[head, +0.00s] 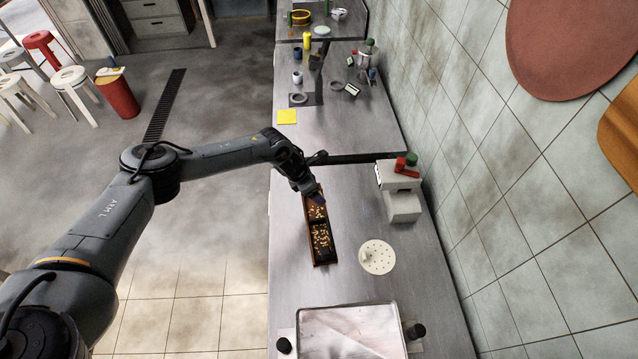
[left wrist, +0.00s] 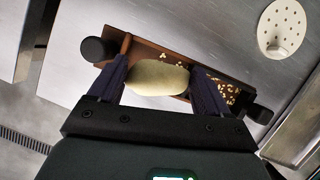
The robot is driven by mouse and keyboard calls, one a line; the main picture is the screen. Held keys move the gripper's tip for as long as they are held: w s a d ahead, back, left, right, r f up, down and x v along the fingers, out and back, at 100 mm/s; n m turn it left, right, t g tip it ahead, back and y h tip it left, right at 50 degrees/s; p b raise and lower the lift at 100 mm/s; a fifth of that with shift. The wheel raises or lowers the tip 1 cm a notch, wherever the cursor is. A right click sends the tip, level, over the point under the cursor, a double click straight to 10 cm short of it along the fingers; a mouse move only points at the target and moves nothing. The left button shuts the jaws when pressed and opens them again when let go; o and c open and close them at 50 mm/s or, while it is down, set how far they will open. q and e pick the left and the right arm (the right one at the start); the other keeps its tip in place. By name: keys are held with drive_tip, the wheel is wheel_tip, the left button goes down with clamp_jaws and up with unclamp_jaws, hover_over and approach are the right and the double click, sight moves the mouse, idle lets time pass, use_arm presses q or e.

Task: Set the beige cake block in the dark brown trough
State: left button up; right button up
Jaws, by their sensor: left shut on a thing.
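The beige cake block (left wrist: 157,78) is between the fingers of my left gripper (left wrist: 160,88) in the left wrist view, and the gripper is shut on it. In the head view the left gripper (head: 311,190) is at the far end of the dark brown trough (head: 333,247), and I cannot make out the block there. The trough also shows behind the block in the left wrist view (left wrist: 143,48). Pale bits are scattered inside it. I cannot tell whether the block touches the trough. My right gripper is not in view.
A white perforated disc (head: 378,257) lies right of the trough. A white machine (head: 400,195) with red and green parts stands near the wall. A metal tray (head: 352,335) is at the near end. Bare counter lies between the trough and the machine.

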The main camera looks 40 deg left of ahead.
sight(315, 208)
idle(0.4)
use_arm(q)
wheel_tip(315, 208, down, 4)
drive_tip(key=b, duration=0.3)
drive_tip(key=shift+b, duration=0.4)
drive_tip(key=shift+f+b, duration=0.9)
drive_tip(key=shift+f, duration=0.15)
drive_tip(key=shift+f+b, duration=0.5)
drive_tip(key=o, duration=1.7)
